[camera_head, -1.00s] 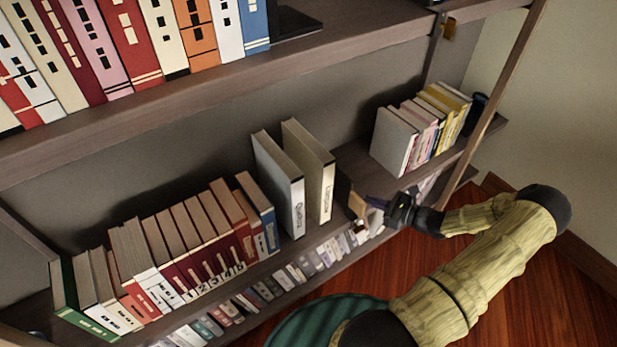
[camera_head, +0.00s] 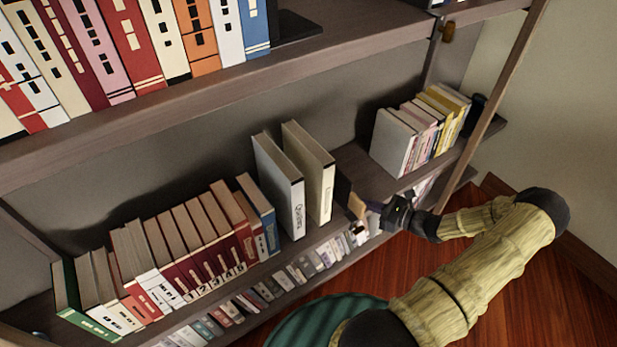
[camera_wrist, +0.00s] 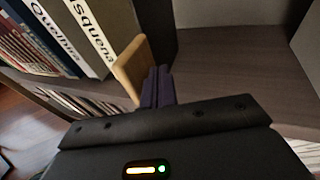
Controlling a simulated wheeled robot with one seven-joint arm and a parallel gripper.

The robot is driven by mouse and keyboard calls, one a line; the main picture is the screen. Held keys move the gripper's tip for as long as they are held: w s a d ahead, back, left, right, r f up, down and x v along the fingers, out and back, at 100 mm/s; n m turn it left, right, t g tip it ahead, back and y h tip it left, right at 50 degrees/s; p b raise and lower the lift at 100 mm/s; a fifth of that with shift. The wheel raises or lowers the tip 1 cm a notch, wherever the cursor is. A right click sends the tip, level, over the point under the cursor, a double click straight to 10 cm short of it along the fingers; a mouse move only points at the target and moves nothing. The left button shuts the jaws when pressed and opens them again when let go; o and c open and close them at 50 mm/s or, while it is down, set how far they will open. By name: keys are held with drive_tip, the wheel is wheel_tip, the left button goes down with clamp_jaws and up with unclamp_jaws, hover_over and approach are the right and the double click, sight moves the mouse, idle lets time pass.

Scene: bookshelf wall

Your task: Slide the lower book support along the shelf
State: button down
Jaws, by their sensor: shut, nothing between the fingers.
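The lower book support shows in the head view as a dark upright plate with a tan wooden piece (camera_head: 357,206). It stands on the lower shelf just right of the cream book (camera_head: 318,180). The wrist view shows its wooden piece (camera_wrist: 131,68) close to the books, with a dark plate (camera_wrist: 156,25) behind. My gripper (camera_head: 374,207) is on the right side of the support at the shelf's front edge. Its purple fingers (camera_wrist: 157,86) are shut and empty, right beside the wooden piece; I cannot tell whether they touch it.
A grey book (camera_head: 280,185) stands left of the cream one, and a row of red, white and green books (camera_head: 170,260) fills the left. Bare shelf (camera_head: 365,172) lies between the support and the right-hand books (camera_head: 395,142). The upper shelf (camera_head: 250,75) hangs above.

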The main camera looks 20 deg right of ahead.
sight(355, 213)
drive_tip(key=shift+s+a+p, duration=0.25)
drive_tip(key=shift+a+p, duration=0.35)
drive_tip(key=shift+a, duration=0.35)
drive_tip(key=shift+s+a+p, duration=0.2)
drive_tip(key=shift+a+p, duration=0.4)
drive_tip(key=shift+a, duration=0.35)
drive_tip(key=shift+s+a+p, duration=0.25)
drive_tip(key=shift+a+p, duration=0.35)
drive_tip(key=shift+a, duration=0.35)
drive_tip(key=s+a+p, duration=0.1)
drive_tip(key=a+p, duration=0.4)
drive_tip(key=a, duration=0.2)
drive_tip(key=shift+s, duration=0.3)
drive_tip(key=shift+p, duration=0.3)
